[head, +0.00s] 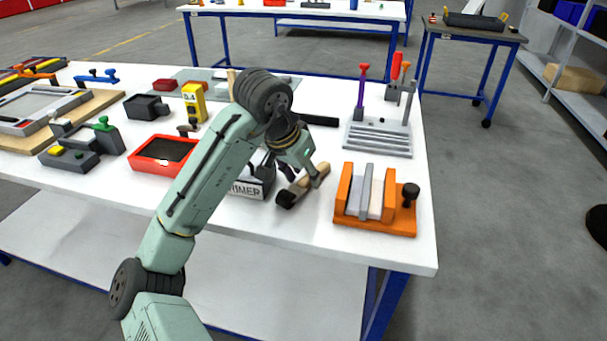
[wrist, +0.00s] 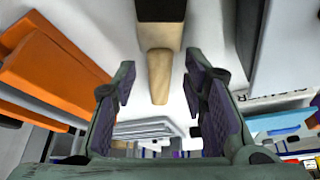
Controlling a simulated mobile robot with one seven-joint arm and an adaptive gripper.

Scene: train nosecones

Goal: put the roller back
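What appears to be the roller (head: 301,187) lies on the white table, with a light wooden handle and a dark block at its near end. In the wrist view its wooden handle (wrist: 159,75) points toward my gripper (wrist: 160,88), and the dark block is at the top edge. My gripper also shows in the head view (head: 292,172), over the roller. Its two fingers are apart, one on each side of the handle, with visible gaps. The fingers and arm partly hide the roller in the head view.
An orange fixture (head: 375,225) with grey blocks stands to the right. A red tray with a dark inside (head: 138,163) is further left. A grey slotted rack (head: 378,143) is behind. The front table strip is clear.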

